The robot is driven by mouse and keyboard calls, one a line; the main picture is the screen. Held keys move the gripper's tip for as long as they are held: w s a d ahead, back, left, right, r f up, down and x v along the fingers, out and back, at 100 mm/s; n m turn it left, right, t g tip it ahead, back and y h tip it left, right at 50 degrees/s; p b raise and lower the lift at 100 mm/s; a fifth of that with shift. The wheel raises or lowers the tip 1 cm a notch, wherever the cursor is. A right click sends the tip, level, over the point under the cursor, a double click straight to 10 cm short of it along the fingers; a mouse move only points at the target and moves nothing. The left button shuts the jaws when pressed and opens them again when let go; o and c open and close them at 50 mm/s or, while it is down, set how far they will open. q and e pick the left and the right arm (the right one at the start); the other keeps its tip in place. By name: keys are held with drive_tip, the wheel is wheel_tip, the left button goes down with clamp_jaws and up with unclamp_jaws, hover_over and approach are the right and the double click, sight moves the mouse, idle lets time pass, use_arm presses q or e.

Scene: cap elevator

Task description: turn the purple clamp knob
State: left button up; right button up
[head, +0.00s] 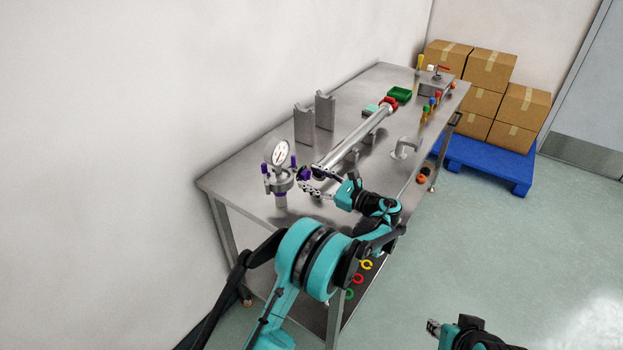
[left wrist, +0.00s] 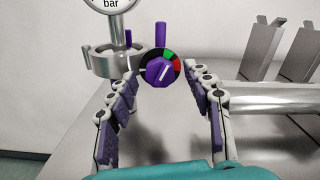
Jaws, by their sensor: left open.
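The purple clamp knob (left wrist: 158,71) has a pale line across its face. It sits on a black dial with green and red marks, beside a metal clamp ring (left wrist: 108,64). In the head view the knob (head: 304,173) is at the near end of the table, right of the gauge. My left gripper (left wrist: 161,78) is open, with one purple-padded finger on each side of the knob in the picture. No finger clearly touches it. My left gripper also shows in the head view (head: 310,182). My right gripper (head: 433,327) is low at the bottom edge, away from the table.
A round pressure gauge (head: 279,153) stands above the clamp ring. A long metal pipe (head: 352,142) runs back along the steel table (head: 240,172), with two upright metal brackets (head: 304,124) behind it. A green tray (head: 399,94) lies farther back. Boxes (head: 490,68) stand beyond the table.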

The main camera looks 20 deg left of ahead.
use_arm(q)
drive_tip(key=v, duration=1.1)
drive_tip(key=shift+d, duration=0.25)
drive_tip(key=shift+s+r, duration=0.1)
drive_tip(key=s+a+r+n+g+h, duration=0.1)
drive_tip(key=s+a+r+n+h, duration=0.3)
drive_tip(key=s+a+n+h, duration=0.6)
drive_tip(key=s+f+n+t+h, duration=0.1)
drive_tip(key=s+f+n+h, duration=0.2)
drive_tip(key=s, duration=0.8)
drive_tip(key=s+f+n+t+h, duration=0.1)
drive_tip(key=s+f+n+h, duration=0.2)
drive_tip(key=s+n, duration=0.3)
drive_tip(key=shift+s+d+h, duration=0.5)
drive_tip(key=shift+s, duration=2.25)
